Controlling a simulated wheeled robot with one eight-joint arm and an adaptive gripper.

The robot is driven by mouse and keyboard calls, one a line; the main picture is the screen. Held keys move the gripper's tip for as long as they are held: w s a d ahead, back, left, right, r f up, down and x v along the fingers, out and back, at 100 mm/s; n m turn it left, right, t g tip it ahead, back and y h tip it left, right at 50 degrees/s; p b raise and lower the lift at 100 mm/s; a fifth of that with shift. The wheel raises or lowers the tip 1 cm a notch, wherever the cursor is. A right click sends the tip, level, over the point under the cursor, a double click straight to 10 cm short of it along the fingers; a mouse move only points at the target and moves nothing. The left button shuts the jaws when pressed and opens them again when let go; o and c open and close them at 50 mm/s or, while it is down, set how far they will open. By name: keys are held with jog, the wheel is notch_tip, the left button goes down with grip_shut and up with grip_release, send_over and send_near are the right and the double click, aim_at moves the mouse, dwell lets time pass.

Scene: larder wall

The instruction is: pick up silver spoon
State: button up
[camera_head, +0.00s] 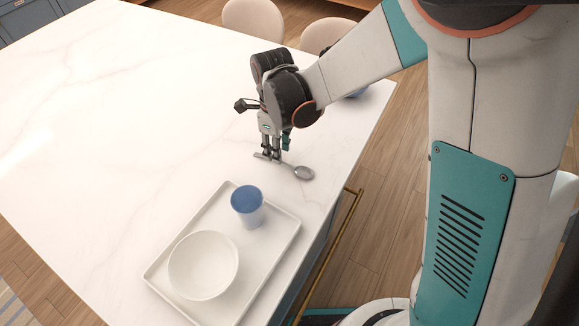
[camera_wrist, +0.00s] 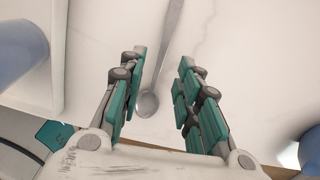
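The silver spoon (camera_head: 303,172) lies on the white marble counter, its bowl to the right and its handle running left under my gripper (camera_head: 270,155). My gripper points down at the handle, with its fingertips close to it. In the wrist view the spoon (camera_wrist: 148,104) shows its bowl near the left finger, and its handle runs up the picture. The two teal-padded fingers of my gripper (camera_wrist: 163,62) are apart, with the spoon between them in the picture. I cannot tell whether the fingertips touch the counter.
A white tray (camera_head: 158,283) with a blue cup (camera_head: 247,208) and a white bowl (camera_head: 203,266) stands nearer, at the counter's edge. A blue object (camera_head: 357,92) shows partly behind my arm. Chairs (camera_head: 253,18) stand beyond. The counter's left side is clear.

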notch_tip(320, 180, down, 4)
jog(key=shift+a+f+b, duration=0.1)
jog(key=shift+b, duration=0.55)
grip_shut()
notch_tip(320, 180, up, 20)
jog(key=p, duration=0.5)
